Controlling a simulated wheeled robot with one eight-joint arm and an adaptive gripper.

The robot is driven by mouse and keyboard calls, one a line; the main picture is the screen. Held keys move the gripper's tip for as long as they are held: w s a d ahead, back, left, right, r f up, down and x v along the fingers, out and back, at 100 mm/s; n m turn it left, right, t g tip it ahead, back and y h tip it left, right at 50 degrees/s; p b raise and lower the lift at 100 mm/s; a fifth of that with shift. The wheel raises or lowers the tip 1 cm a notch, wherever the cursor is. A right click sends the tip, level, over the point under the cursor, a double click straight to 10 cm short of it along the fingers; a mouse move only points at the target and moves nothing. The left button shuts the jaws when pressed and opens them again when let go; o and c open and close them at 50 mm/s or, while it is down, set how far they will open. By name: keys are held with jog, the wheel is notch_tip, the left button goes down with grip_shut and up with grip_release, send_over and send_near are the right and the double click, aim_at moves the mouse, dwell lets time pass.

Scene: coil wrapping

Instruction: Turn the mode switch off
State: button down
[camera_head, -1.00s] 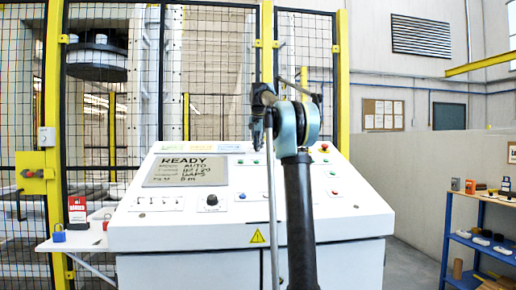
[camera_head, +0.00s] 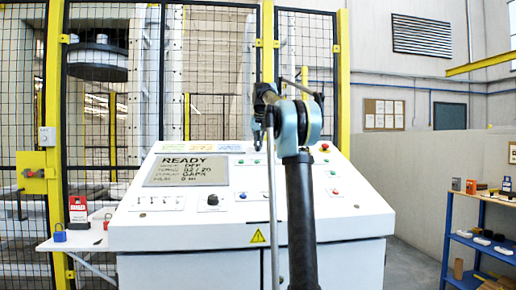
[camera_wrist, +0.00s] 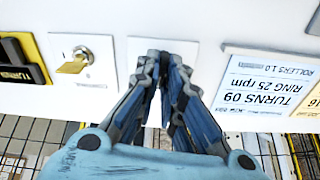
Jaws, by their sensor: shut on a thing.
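My gripper (camera_head: 261,140) is at the back of the white sloped control console, its fingers pointing down at the panel. In the wrist view my gripper (camera_wrist: 165,65) is shut at a pale square plate (camera_wrist: 185,46) on the panel. The mode switch itself is hidden behind the fingers, which appear closed on it. The console screen (camera_head: 187,171) reads READY, and its mode line below appears to read OFF.
In the wrist view a key switch with a yellow tag (camera_wrist: 75,64) sits left of my fingers, and a paper label (camera_wrist: 262,84) lies to the right. The console also carries a black knob (camera_head: 212,199) and a red button (camera_head: 334,191). A fence stands behind.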

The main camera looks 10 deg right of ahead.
jog(key=shift+n, duration=0.7)
jog(key=c, duration=1.7)
grip_release()
jog(key=shift+r, duration=0.1)
jog(key=v, duration=1.1)
jog(key=shift+s+r, duration=0.15)
jog(key=shift+r, duration=0.15)
